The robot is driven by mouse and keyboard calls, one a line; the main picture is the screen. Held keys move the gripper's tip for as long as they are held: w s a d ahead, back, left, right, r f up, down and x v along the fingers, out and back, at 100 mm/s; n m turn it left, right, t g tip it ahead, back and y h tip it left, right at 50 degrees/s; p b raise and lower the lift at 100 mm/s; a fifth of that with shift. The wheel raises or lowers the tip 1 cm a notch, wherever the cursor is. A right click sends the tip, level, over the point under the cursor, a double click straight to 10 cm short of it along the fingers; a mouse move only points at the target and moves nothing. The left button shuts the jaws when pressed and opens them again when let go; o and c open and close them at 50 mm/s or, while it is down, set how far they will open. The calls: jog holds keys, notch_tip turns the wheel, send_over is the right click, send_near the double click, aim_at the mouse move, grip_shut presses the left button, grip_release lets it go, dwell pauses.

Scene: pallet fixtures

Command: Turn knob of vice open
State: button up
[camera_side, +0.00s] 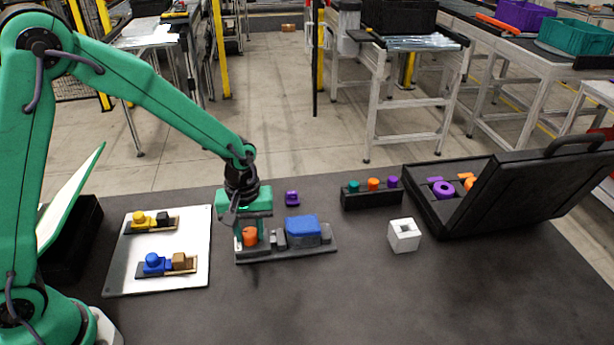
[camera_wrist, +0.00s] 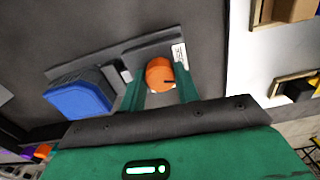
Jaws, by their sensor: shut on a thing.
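The vice (camera_side: 287,254) is a dark grey base lying on the dark table, in the middle of the side view; it also shows in the wrist view (camera_wrist: 84,70). Its orange knob (camera_side: 250,236) is at the left end. A blue block (camera_side: 303,230) sits on the vice to the right of the knob, beside the grey jaw. My gripper (camera_side: 248,240) points down over the knob, with a finger on either side of it. In the wrist view the green fingers are shut on the orange knob (camera_wrist: 159,74), which has a dark mark on its face.
A white board (camera_side: 195,275) with two small fixtures lies to the left. A small purple part (camera_side: 292,198) lies behind the vice. To the right are a black rack (camera_side: 370,199) with coloured pegs, a white cube (camera_side: 404,236) and an open black case (camera_side: 520,190). The front table is clear.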

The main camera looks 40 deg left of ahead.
aim_at(248, 232)
jog(key=m, duration=1.4)
jog(key=shift+a, duration=0.1)
jog(key=shift+m, duration=0.3)
jog(key=o, duration=1)
jog(key=shift+c, duration=0.2)
jog(key=shift+r, duration=0.1)
jog(key=shift+r, duration=3.85)
